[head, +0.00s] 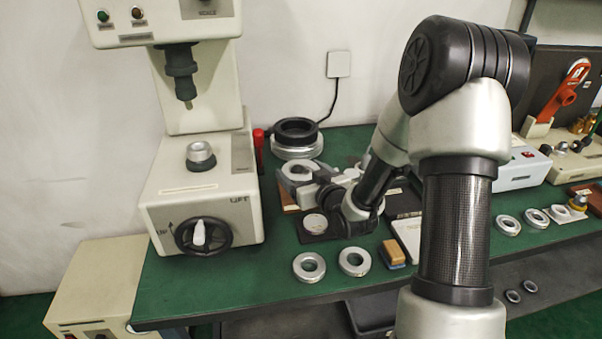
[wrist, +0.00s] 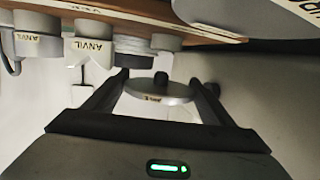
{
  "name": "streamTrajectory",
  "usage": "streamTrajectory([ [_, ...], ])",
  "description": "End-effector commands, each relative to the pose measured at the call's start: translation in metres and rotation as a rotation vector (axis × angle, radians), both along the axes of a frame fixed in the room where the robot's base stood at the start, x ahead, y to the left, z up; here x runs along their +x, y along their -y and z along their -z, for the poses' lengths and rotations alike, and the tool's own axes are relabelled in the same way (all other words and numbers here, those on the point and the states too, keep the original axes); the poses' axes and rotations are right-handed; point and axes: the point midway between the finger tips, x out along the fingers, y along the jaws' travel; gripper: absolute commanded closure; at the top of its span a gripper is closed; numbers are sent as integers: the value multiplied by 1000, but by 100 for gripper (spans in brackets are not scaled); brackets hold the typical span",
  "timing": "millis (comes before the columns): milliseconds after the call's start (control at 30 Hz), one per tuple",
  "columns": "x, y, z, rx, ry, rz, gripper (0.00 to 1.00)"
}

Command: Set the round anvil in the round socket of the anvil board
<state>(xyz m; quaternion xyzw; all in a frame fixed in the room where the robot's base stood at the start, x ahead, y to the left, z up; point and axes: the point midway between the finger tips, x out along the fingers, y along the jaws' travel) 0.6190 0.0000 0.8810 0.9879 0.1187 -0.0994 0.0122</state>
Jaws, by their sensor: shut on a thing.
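My gripper (wrist: 163,88) is shut on the round anvil (wrist: 180,91), a flat grey disc with a small label on its rim and a short dark stem. The disc sits between the two dark fingers, apart from the wooden board in the wrist view. The anvil board (wrist: 120,12) crosses the top of that view, carrying pieces labelled ANVIL (wrist: 40,46). In the head view my gripper (head: 305,180) is over the bench behind a dark plate (head: 338,228). A brown board edge (head: 290,197) shows beside it. I cannot make out the round socket.
The cream press (head: 200,190) stands at left. A black and silver ring stack (head: 297,138) is behind my gripper. Loose bearing rings (head: 309,267) lie at the front edge, near a tan and blue block (head: 394,252). Bare green bench (head: 268,235) shows left of the dark plate.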

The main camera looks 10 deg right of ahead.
Motion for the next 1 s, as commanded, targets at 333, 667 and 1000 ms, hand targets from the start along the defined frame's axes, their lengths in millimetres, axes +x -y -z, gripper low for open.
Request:
streamTrajectory([
  [333, 1, 0, -1, 0, 4, 0, 66],
  [667, 1, 0, 7, 0, 4, 0, 66],
  [1000, 0, 0, 11, 1, 1, 0, 66],
])
